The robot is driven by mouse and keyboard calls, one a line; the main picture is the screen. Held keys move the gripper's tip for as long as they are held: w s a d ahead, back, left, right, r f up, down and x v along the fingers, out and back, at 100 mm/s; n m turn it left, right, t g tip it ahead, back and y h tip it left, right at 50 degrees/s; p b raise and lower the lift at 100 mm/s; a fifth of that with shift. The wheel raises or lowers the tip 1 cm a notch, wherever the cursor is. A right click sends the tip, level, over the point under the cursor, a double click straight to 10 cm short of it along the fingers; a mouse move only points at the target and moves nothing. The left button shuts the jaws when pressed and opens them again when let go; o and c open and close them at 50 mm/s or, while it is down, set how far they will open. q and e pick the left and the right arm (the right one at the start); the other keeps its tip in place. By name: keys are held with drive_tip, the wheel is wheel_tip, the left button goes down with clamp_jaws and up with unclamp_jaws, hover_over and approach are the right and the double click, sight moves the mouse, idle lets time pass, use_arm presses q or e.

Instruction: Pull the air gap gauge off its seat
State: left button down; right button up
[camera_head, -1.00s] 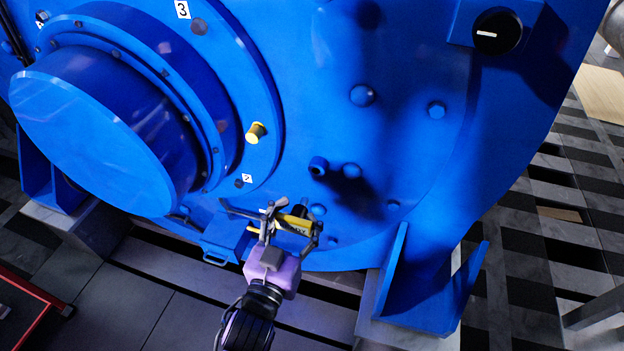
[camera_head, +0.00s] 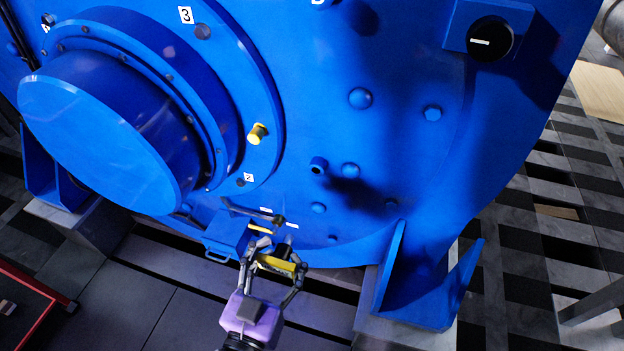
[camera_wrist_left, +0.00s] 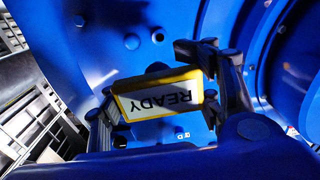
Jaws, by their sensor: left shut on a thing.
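The air gap gauge (camera_head: 275,265) is a small yellow block. In the left wrist view its yellow-edged white face (camera_wrist_left: 160,98) reads READY upside down. My left gripper (camera_head: 279,261) is shut on it, one finger at each side. The gauge is below and in front of the blue motor's lower face, and appears apart from it. A grey bar with a dark end (camera_head: 255,213), a yellow strip (camera_head: 260,230) and small white labels show on the motor just above. I cannot tell which part is the seat. My right gripper is not in view.
The blue motor (camera_head: 400,165) fills most of the head view. A blue foot bracket (camera_head: 425,290) stands right of my gripper and a small blue box (camera_head: 228,233) left. A yellow-capped plug (camera_head: 257,134) sits on the flange. A red-edged tray (camera_head: 45,292) is at lower left.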

sight(275, 270)
use_arm(q)
drive_tip(key=shift+p+v, duration=0.35)
drive_tip(key=shift+v, duration=3.6)
